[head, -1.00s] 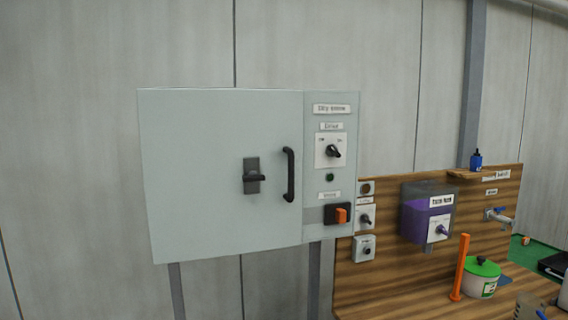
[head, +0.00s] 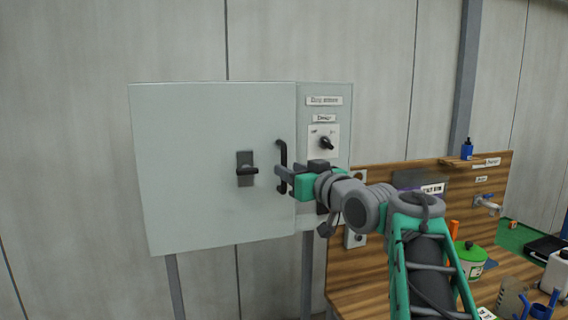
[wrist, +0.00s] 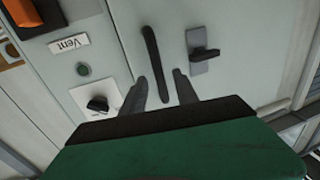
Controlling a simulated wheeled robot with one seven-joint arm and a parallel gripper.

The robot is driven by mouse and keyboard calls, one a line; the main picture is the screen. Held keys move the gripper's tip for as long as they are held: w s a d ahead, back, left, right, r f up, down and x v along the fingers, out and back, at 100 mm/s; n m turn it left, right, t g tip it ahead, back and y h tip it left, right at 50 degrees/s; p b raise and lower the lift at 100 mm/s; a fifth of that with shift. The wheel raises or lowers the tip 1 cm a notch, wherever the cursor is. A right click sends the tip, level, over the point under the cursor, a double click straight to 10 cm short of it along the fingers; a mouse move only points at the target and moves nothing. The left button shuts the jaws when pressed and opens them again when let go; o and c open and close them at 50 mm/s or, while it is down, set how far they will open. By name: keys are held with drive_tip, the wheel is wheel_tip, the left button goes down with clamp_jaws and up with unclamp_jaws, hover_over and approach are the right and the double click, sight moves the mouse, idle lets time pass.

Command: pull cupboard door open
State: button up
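The cupboard door (head: 200,200) is a pale grey-green panel and looks closed, flush with the control strip at its right. Its black vertical bar handle (head: 283,150) is near the door's right edge; it also shows in the wrist view (wrist: 152,55). A black lever latch (head: 246,170) sits left of the handle, its lever lying horizontal. My gripper (head: 281,178) is at the handle's lower half. In the wrist view my gripper's fingers (wrist: 158,85) are apart, one on each side of the bar, with gaps visible between them and it.
The control strip right of the door carries a rotary switch (head: 326,143) on a white plate, close above my gripper. Free room lies left and in front of the cupboard.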

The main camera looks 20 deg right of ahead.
sight(284, 186)
drive_tip(key=w, duration=0.2)
drive_tip(key=w+p, duration=0.1)
drive_tip(key=shift+w+a, duration=0.25)
drive_tip(key=shift+w, duration=0.1)
drive_tip(key=shift+c, duration=0.2)
clamp_jaws()
drive_tip(key=shift+f, duration=0.1)
idle(0.8)
